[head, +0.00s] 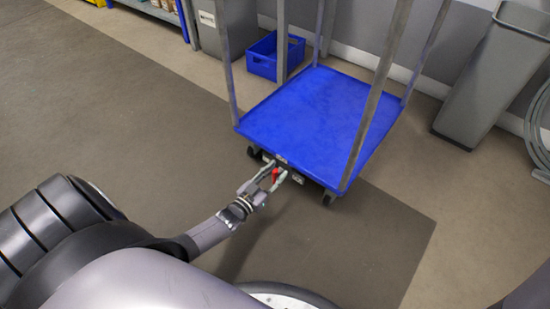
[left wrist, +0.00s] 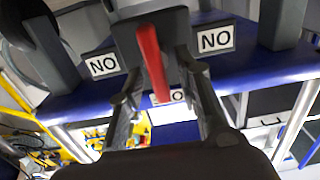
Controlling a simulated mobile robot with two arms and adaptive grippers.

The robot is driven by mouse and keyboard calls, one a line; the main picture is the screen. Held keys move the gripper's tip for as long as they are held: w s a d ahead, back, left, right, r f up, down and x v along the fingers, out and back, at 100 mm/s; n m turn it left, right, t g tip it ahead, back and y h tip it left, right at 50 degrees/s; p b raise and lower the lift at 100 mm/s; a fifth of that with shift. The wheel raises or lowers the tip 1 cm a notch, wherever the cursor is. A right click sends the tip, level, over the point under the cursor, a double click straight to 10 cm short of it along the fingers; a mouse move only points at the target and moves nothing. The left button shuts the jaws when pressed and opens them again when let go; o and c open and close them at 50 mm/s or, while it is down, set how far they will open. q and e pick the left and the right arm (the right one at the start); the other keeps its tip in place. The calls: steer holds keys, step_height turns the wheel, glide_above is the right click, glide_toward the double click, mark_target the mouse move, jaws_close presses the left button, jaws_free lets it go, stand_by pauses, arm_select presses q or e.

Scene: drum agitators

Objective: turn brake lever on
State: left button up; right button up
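The brake lever (head: 275,174) is a small red handle low on the near edge of the blue cart (head: 318,112). In the left wrist view the red lever (left wrist: 149,58) runs down from a dark mount, between the two fingers. My left gripper (head: 272,178) is at the lever with its fingers apart, one on each side. In the left wrist view my left gripper (left wrist: 160,88) shows gaps between the lever and both fingers. My right gripper is not in view.
The cart has upright grey posts and small wheels. Labels reading "NO" (left wrist: 215,39) show beside the lever. A blue crate (head: 275,56) stands behind the cart, and a grey bin (head: 490,75) stands at the right by the wall. The floor left of the cart is clear.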

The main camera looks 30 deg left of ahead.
arm_select(q)
steer(key=shift+c, duration=0.6)
jaws_close()
